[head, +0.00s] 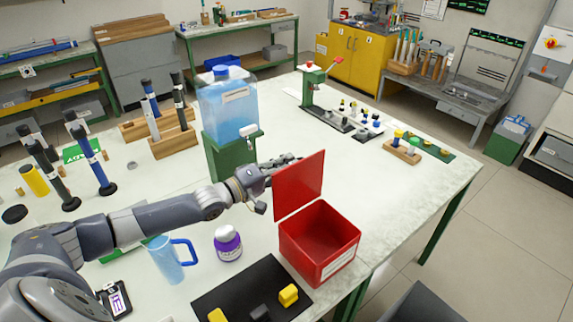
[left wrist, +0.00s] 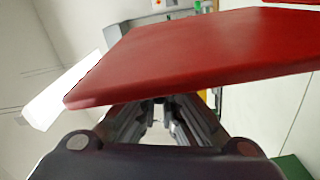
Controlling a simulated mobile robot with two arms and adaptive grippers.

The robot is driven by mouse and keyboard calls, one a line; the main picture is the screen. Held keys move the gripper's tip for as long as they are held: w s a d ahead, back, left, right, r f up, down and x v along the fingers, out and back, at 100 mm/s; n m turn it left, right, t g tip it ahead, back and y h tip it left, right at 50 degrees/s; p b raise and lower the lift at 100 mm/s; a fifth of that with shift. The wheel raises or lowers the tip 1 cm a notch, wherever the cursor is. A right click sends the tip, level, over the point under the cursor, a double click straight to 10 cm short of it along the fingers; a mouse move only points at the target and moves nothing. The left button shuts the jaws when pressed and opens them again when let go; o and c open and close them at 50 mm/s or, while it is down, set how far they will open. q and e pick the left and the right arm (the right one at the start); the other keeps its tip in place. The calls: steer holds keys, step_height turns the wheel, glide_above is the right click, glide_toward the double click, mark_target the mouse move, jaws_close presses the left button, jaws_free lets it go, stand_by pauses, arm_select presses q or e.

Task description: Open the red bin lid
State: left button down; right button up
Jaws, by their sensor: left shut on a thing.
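The red bin (head: 320,252) stands near the table's front edge in the head view, and its inside is visible and looks empty. Its red lid (head: 299,186) stands raised, roughly upright, along the bin's left side. The lid also fills the upper part of the left wrist view (left wrist: 200,50). My left gripper (head: 284,166) is at the far left edge of the lid, its fingers partly hidden behind the lid. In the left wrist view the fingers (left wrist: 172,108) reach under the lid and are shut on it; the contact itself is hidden. My right gripper is not seen.
A black mat (head: 240,288) with yellow and dark blocks lies in front of the bin. A blue water tank (head: 228,105) on a green stand is behind my arm.

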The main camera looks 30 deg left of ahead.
arm_select(q)
steer(key=shift+w+a, duration=0.15)
steer(key=shift+a, duration=0.4)
steer(key=c, duration=1.8)
jaws_free()
steer(key=shift+f, duration=0.1)
steer(key=shift+a+f, duration=0.1)
